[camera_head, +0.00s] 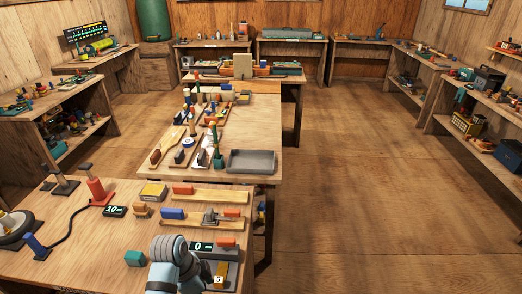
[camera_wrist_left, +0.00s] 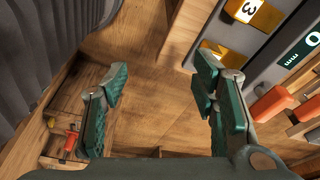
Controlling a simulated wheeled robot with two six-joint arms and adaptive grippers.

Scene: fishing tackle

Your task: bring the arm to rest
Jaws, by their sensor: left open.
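My left gripper (camera_wrist_left: 160,90) shows in the left wrist view with its two green-padded fingers spread apart and nothing between them. Brown wood lies beyond the gap. In the head view a grey-blue arm part (camera_head: 172,262) of mine stands over the front bench; its fingers are not visible there. Beside it is a grey device with a display reading 0 (camera_head: 203,246); this display also shows at the right edge of the left wrist view (camera_wrist_left: 312,42). My right gripper is in neither view.
An orange block marked 5 (camera_head: 219,279) and a teal block (camera_head: 136,258) lie close to my arm. A grey tray (camera_head: 251,161) sits on the middle bench. The floor (camera_head: 360,200) at right is clear.

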